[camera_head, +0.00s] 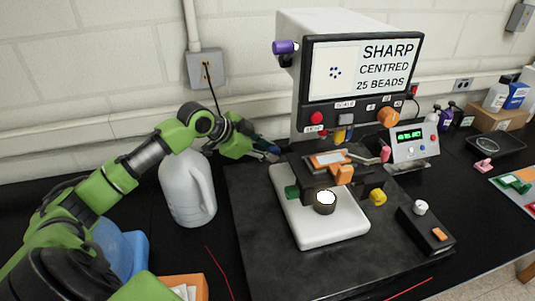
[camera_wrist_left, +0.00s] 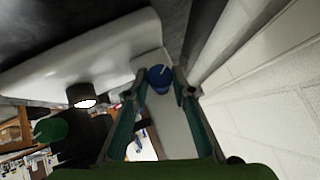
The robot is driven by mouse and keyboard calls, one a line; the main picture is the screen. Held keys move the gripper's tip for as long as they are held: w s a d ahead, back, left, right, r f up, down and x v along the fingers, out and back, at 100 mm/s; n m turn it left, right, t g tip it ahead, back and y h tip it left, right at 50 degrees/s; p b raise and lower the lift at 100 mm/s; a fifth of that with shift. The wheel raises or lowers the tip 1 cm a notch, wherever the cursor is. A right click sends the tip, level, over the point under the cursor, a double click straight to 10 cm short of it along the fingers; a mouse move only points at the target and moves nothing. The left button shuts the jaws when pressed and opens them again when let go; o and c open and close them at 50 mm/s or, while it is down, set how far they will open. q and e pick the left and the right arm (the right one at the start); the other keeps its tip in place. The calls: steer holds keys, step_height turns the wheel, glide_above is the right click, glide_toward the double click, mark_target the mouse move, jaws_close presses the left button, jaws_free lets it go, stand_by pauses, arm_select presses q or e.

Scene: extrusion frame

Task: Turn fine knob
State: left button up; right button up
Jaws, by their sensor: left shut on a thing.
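A microscope-like device (camera_head: 355,60) with a screen reading "SHARP CENTRED 25 BEADS" stands on a dark slab. A blue knob (camera_wrist_left: 160,78) sits between my left fingertips in the left wrist view, at the side of the device's white body. My left gripper (camera_head: 272,153) reaches in behind the stage from the left and is shut on this knob. In the head view the fingers mostly hide the knob. A green knob (camera_head: 292,192) and a yellow knob (camera_head: 378,197) sit lower on the stage sides. My right gripper is not in view.
A white jug (camera_head: 187,190) stands close beside my left arm. A purple knob (camera_head: 286,47) juts from the device's upper left. A display box (camera_head: 413,140) and a black control box (camera_head: 427,230) stand to the right. The wall is close behind.

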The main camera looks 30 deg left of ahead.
arm_select(q)
steer(key=shift+s+d+m+t+y+b, duration=0.1)
steer(key=shift+m+t+y+b, duration=0.4)
steer(key=shift+t+y+b, duration=0.15)
steer(key=o, duration=1.1)
steer(key=v, duration=1.2)
steer(key=shift+f, duration=0.1)
stand_by(1.2)
